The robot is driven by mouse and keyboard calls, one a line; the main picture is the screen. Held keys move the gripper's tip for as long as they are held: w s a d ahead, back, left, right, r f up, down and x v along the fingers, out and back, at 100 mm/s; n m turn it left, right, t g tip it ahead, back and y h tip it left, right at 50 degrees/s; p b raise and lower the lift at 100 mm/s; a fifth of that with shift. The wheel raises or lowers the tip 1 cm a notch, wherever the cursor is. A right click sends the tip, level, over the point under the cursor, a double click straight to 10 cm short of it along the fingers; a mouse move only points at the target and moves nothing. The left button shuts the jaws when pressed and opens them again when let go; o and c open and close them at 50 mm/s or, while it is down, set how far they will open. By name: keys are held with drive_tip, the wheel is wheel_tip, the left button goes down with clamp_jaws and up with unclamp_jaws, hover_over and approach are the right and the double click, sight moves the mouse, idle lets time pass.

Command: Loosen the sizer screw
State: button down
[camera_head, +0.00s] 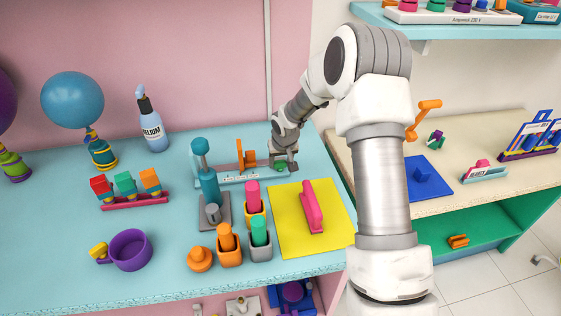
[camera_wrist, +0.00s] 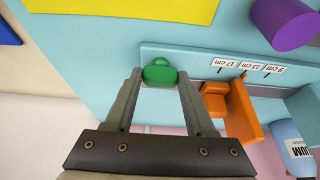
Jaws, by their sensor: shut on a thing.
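The sizer (camera_head: 212,182) is a light blue bar near the back of the table, with white length labels (camera_wrist: 245,68) and an orange upright piece (camera_head: 246,157). The sizer screw is a green knob (camera_wrist: 161,72) at the end of the bar; it also shows small in the head view (camera_head: 280,167). My gripper (camera_wrist: 160,80) has its two fingers on either side of the green knob and is shut on it. The threaded part of the screw is hidden.
A yellow mat (camera_head: 330,235) with a pink handled tool (camera_head: 313,206) lies in front. A helium bottle (camera_head: 151,125) stands behind at the left. A beige table (camera_head: 470,140) adjoins at the right.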

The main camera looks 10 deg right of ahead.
drive_tip(key=shift+d, duration=0.1)
drive_tip(key=n+p, duration=0.1)
drive_tip(key=n, duration=0.1)
drive_tip(key=n+y+p, duration=0.1)
drive_tip(key=p, duration=0.1)
drive_tip(key=shift+d+r+n+y, duration=0.2)
drive_tip(key=shift+n+y, duration=0.1)
drive_tip(key=shift+n, duration=0.1)
drive_tip(key=n, duration=0.1)
drive_tip(key=n+y+p, duration=0.1)
drive_tip(key=n, duration=0.1)
drive_tip(key=shift+w+d+f+n+g, duration=0.1)
drive_tip(key=shift+w+f+n+g, duration=0.05)
drive_tip(key=shift+n+g, duration=0.2)
drive_tip(key=n, duration=0.2)
drive_tip(key=n+g+y, duration=0.1)
drive_tip(key=n, duration=0.1)
drive_tip(key=shift+w+d+f+n+b, duration=0.1)
drive_tip(key=shift+w+f+n+b, duration=0.05)
drive_tip(key=shift+n+b, duration=0.15)
drive_tip(key=shift+w+n+g+y+b, duration=0.1)
drive_tip(key=shift+n+g+y+b, duration=0.1)
drive_tip(key=shift+n+g+b, duration=0.7)
drive_tip(key=shift+w+n+g+y+b, duration=0.1)
drive_tip(key=shift+n+g+y+b, duration=0.15)
drive_tip(key=shift+n, duration=1.1)
drive_tip(key=shift+c, duration=1.2)
unclamp_jaws()
